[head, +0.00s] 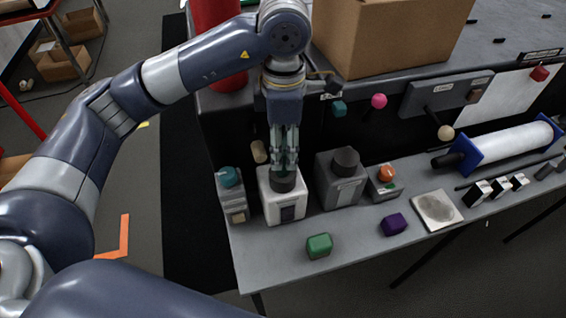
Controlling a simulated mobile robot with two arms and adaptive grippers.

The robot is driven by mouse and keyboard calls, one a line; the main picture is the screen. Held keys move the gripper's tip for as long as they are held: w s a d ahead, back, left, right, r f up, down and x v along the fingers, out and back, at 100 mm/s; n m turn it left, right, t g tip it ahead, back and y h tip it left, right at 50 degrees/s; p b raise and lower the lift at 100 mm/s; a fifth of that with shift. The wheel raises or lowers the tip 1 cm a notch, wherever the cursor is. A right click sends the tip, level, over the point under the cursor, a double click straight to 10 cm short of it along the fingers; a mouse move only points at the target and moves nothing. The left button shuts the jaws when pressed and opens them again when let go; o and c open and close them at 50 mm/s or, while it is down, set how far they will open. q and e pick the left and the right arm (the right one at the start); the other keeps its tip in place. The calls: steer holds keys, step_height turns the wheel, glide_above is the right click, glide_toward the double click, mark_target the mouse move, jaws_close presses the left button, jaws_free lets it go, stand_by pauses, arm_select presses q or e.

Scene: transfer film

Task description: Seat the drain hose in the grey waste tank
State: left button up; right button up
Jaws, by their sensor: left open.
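The grey waste tank (337,188) stands upright on the shelf, with a dark round cap or plug on top. Left of it stands a white tank (276,207) with a dark cylindrical piece (285,183) at its top. My left gripper (284,170) points down over the white tank, fingers open around or just above that dark piece; contact cannot be told. I cannot make out the drain hose for certain. My right gripper is not in view.
A teal-topped grey bottle (232,200) stands left of the white tank. An orange-button box (385,182) stands right of the grey tank. Green (319,245) and purple (394,223) blocks lie in front. A cardboard box (385,35) and red cylinder (215,20) stand behind.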

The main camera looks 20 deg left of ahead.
mark_target(283, 161)
arm_select(q)
steer(key=shift+s+a+f+p, duration=0.1)
steer(key=shift+s+f+p, duration=0.05)
steer(key=shift+f+p, duration=0.6)
step_height(283, 161, down, 2)
steer(key=shift+f+p, duration=0.15)
steer(key=shift+p, duration=0.25)
steer(key=shift+f, duration=0.5)
steer(key=c, duration=0.9)
jaws_close()
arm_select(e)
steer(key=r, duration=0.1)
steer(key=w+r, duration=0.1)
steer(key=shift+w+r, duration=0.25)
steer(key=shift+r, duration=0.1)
